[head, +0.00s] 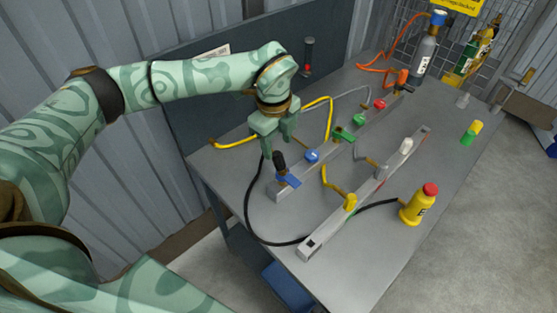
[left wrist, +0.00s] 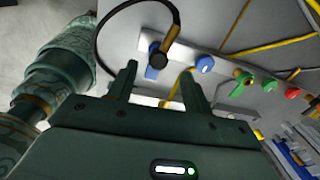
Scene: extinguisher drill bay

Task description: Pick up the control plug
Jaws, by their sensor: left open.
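Several plugs and fittings sit on the table; which one the task calls the control plug is not marked. My left gripper (head: 278,144) is open, pointing down just above and behind the black plug. In the left wrist view, the plug appears beyond the gap between my fingers (left wrist: 159,72). My right gripper is not in view.
A front rail (head: 372,188) holds a yellow plug (head: 350,203) and a white one (head: 406,146). Blue (head: 312,156), green (head: 360,119) and red (head: 380,103) knobs line the rear rail. A yellow bottle (head: 416,207) stands right. Loose hoses cross the table.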

